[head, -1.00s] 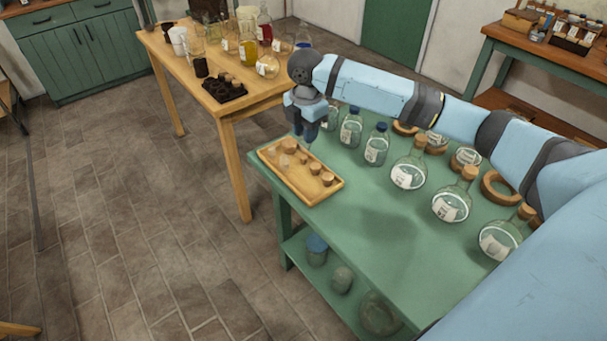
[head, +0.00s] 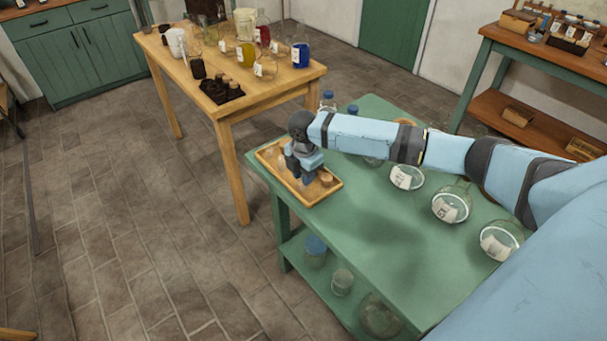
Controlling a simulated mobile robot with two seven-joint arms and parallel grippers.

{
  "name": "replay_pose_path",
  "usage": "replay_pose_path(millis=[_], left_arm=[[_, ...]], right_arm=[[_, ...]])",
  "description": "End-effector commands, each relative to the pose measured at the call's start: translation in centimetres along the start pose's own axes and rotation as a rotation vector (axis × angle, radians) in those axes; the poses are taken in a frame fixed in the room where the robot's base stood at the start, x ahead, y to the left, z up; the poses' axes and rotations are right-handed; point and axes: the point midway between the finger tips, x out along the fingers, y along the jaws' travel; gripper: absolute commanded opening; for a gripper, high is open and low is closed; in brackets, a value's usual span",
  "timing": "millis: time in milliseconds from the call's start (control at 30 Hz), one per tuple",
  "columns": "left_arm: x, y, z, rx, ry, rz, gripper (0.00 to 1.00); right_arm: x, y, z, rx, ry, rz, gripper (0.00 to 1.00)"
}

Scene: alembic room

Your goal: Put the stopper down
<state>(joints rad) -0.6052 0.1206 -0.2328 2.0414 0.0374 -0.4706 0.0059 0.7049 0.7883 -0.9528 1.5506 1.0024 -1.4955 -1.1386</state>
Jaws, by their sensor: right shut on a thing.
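The wooden tray (head: 318,202) lies on the left end of the green table. My right gripper (head: 302,177) points down low over the middle of the tray. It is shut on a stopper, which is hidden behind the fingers. I cannot tell whether that stopper touches the tray. A cork stopper (head: 327,180) stands in the tray just right of the gripper. Other pieces at the tray's left end are partly covered by the gripper. My left gripper is out of view.
Round labelled flasks (head: 450,205) stand along the green table (head: 365,235), their tops partly hidden by my right arm. The table's front middle is clear. A wooden table (head: 265,92) with bottles and a dark rack (head: 222,92) stands behind.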

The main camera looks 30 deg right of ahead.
Motion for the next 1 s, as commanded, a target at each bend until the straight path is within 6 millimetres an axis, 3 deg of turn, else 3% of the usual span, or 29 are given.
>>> replay_pose_path(millis=[267, 300, 400, 733, 1000], left_arm=[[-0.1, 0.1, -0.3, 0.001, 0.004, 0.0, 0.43], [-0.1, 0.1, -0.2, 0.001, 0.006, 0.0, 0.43], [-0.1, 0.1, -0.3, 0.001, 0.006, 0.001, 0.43], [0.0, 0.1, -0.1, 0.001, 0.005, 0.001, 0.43], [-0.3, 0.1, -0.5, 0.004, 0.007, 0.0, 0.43]], right_arm=[[0.2, 0.0, 0.0, 0.001, 0.0, -0.001, 0.0], [0.2, 0.0, 0.0, 0.0, 0.0, 0.0, 0.35], [0.2, 0.0, 0.0, 0.0, 0.0, 0.0, 0.52], [-0.3, 0.0, 0.0, 0.0, 0.0, 0.002, 0.52], [-5.3, 0.1, 0.0, 0.0, 0.0, 0.003, 0.52]])
